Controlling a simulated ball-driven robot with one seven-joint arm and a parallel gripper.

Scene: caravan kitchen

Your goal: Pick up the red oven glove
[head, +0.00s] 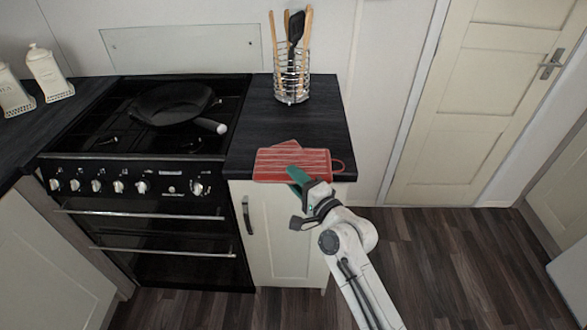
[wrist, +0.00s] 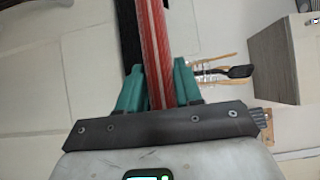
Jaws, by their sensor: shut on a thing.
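The red oven glove (head: 292,163) with pale stripes and a loop at its right end is at the front edge of the dark worktop in the head view. My gripper (head: 302,180) is at the glove's front edge, with its green fingers against it. In the wrist view the glove (wrist: 154,50) shows edge-on as a red striped band between the two green fingers of my gripper (wrist: 157,85), which are shut on it. Whether the glove is clear of the worktop cannot be told.
A wire utensil holder (head: 291,88) with wooden and black tools stands at the back of the worktop (head: 255,115). A black pan (head: 172,103) sits on the hob to the left. A cream cupboard (head: 290,235) is below. Open floor (head: 450,265) lies to the right.

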